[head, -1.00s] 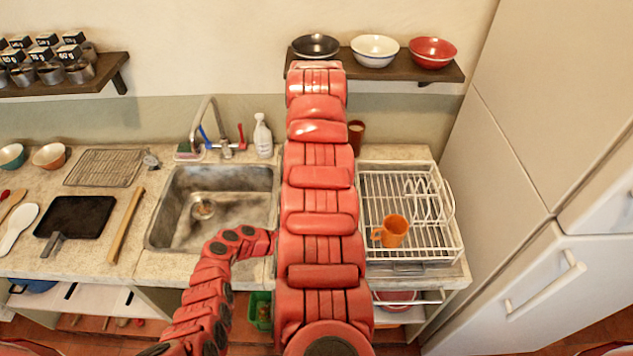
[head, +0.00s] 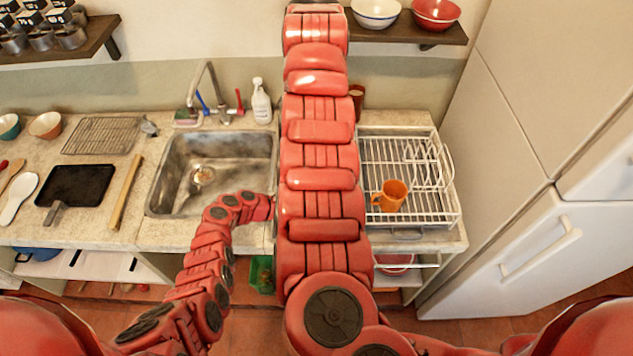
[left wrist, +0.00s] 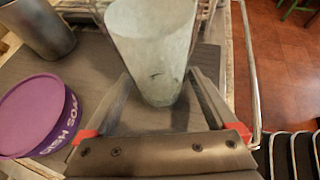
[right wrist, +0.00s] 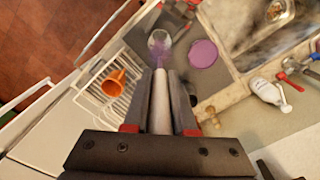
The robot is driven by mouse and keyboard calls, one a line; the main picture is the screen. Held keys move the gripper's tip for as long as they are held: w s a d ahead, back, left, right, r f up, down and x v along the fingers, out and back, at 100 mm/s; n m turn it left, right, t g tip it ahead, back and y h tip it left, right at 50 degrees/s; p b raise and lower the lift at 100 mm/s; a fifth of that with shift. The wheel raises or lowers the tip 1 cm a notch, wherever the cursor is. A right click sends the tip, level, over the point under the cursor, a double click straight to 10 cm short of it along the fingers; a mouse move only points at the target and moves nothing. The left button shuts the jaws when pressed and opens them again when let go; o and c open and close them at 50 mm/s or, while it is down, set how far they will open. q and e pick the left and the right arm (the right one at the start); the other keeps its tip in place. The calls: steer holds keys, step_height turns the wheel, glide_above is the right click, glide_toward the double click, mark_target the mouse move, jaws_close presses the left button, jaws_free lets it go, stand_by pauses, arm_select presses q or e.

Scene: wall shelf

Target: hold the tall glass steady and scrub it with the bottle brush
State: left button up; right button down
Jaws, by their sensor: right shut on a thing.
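The tall glass (left wrist: 155,45) is clear and frosted-looking, and it stands between the fingers of my left gripper (left wrist: 160,85), which are spread on both sides of it. The glass also shows from above in the right wrist view (right wrist: 160,36). My right gripper (right wrist: 160,85) is shut on the grey handle of the bottle brush (right wrist: 160,110), whose purple head overlaps the glass in that view. I cannot tell from there how deep the head is, and no brush shows inside the glass in the left wrist view. My right arm hides the glass and both grippers in the head view.
A purple dish soap tub (left wrist: 35,115) stands left of the glass, near a grey metal cup (left wrist: 38,25). The sink (head: 210,175) is left of my right arm. The white dish rack (head: 435,215) with an orange mug (head: 390,196) is right of it. A spray bottle (head: 261,103) stands behind.

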arm_select(q)
steer(key=shift+o, duration=0.2)
steer(key=shift+a, duration=0.1)
steer(key=v, duration=1.1)
steer(key=shift+a+r, duration=0.1)
steer(key=shift+a, duration=0.15)
steer(key=shift+s+a, duration=0.1)
steer(key=shift+s, duration=0.05)
